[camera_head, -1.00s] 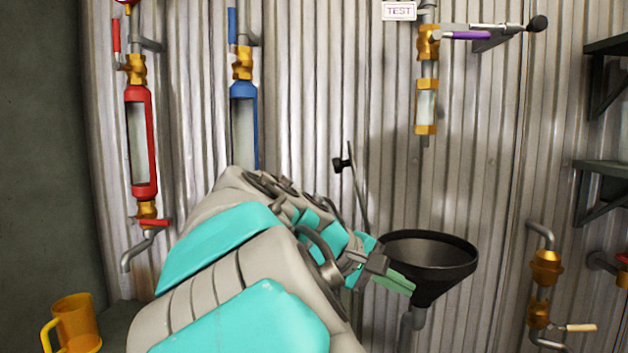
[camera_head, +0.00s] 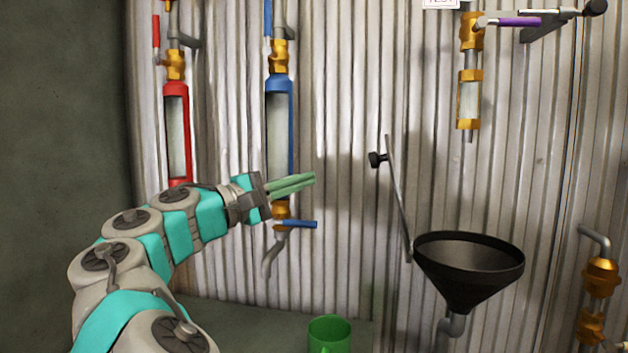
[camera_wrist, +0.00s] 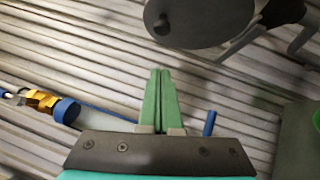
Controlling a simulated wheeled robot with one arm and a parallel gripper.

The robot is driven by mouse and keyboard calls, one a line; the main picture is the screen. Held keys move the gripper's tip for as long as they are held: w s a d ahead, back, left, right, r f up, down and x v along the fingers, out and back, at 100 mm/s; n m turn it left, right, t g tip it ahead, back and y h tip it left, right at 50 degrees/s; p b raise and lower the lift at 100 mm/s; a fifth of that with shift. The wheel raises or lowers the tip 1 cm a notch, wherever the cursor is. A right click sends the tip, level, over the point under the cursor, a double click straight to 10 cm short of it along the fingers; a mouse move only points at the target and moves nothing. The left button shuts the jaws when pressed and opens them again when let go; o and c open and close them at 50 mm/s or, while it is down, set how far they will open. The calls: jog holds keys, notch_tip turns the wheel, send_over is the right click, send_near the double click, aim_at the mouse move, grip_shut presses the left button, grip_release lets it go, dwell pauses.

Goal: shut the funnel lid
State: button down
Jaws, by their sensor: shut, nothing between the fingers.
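The black funnel (camera_head: 468,262) stands at the right in the head view, its mouth uncovered. Its lid (camera_head: 398,205) stands nearly upright, seen edge-on, at the left side of the rim, with a dark knob (camera_head: 377,160) facing left. In the wrist view the lid (camera_wrist: 205,22) is a grey disc at the top, with its knob (camera_wrist: 160,26), and part of the dark funnel (camera_wrist: 283,10) shows beside it. My gripper (camera_head: 314,180) is shut and empty, left of the lid and apart from it. Its green fingers (camera_wrist: 160,72) point toward the lid in the wrist view.
A blue sight-glass unit (camera_head: 279,85) with a blue lever (camera_head: 300,224) is behind my gripper, and a red one (camera_head: 176,90) is farther left. A green mug (camera_head: 329,335) stands below. A brass valve with a purple handle (camera_head: 515,22) hangs above the funnel.

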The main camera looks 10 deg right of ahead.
jog(key=w+d+r, duration=0.2)
jog(key=d, duration=0.8)
jog(key=shift+w+d+r+b, duration=0.2)
jog(key=shift+w+b, duration=0.2)
jog(key=shift+b, duration=0.05)
jog(key=shift+d, duration=0.1)
